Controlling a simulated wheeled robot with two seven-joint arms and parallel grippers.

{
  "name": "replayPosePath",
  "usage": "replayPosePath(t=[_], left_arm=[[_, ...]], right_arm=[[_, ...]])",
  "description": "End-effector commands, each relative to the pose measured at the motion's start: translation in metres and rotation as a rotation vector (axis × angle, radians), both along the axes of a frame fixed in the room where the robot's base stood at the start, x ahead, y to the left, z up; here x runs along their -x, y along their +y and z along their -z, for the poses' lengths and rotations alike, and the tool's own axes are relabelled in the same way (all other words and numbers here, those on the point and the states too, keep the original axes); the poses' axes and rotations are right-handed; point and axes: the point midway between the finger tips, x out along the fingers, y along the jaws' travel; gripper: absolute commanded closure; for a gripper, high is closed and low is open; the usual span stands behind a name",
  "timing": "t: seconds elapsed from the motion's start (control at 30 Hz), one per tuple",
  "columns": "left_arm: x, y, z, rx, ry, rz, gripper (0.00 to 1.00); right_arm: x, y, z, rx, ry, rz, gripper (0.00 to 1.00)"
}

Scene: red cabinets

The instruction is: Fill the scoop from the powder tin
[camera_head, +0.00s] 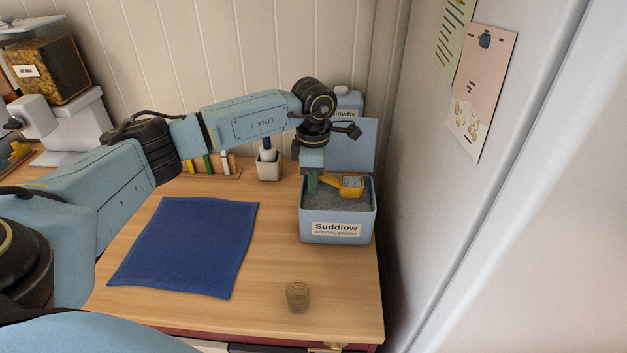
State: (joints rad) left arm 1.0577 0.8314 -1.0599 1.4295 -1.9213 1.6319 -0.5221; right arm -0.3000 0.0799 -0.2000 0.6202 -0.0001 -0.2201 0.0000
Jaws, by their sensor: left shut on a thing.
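The powder tin (338,231) is a light blue open box labelled "Suddlow", standing at the right of the wooden counter. Grey speckled powder (345,203) fills much of it, and its lid stands up behind. A yellow-orange scoop (357,191) is inside the tin's opening, at or just above the powder. A grey patch that looks like powder shows in the scoop's bowl. My left gripper (313,187), with green fingers, is over the left part of the tin and shut on the scoop's handle end; the grip is partly hidden. My right gripper is out of view.
A small clear ribbed cup (297,297) stands near the counter's front edge. A blue cloth (188,247) lies left of the tin. A white pot (268,167) and a blue bottle (348,101) stand behind. A pale wall panel (440,210) rises close on the right.

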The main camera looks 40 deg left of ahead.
Motion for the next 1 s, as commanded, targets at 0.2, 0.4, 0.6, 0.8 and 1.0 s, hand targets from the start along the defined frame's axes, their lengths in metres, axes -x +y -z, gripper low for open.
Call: replayPosePath(t=[0.2, 0.4, 0.6, 0.8, 1.0], left_arm=[[0.000, 0.000, -0.016, -0.001, -0.001, 0.000, 1.00], [0.000, 0.000, -0.028, -0.001, -0.001, 0.000, 1.00], [0.000, 0.000, -0.040, -0.001, -0.001, 0.000, 1.00], [0.000, 0.000, -0.052, 0.001, -0.001, 0.000, 1.00], [0.000, 0.000, -0.064, 0.001, -0.001, 0.000, 1.00]], right_arm=[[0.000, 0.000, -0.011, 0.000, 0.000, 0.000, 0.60], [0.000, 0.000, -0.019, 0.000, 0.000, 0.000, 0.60], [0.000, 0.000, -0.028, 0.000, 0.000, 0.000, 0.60], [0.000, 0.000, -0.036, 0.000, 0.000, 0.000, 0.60], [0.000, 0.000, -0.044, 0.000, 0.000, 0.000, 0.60]])
